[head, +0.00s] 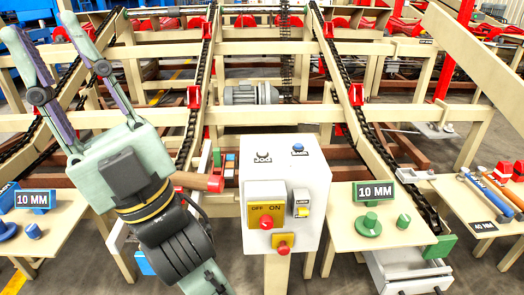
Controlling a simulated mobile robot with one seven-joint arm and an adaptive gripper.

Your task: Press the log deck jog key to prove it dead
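A white control box (312,208) stands on a post at the centre of the head view. The jog key (263,154) is on its sloping top at the left, above a label reading JOG. It is pale with a dark edge, and its finer shape is too small to tell. My gripper (39,24) is in the left foreground with its two fingers spread wide and pointing up-left. It appears empty. Its fingertips are well away from the box, which lies to the right of the gripper body. Nothing covers the jog key.
The box also has a blue button (298,147), an OFF/ON switch (266,216) with a red knob, a lock plate (302,204) and a lower red knob (283,250). Side tables hold a green piece (369,226) and blue pieces (33,231). The chain deck (361,122) spans behind.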

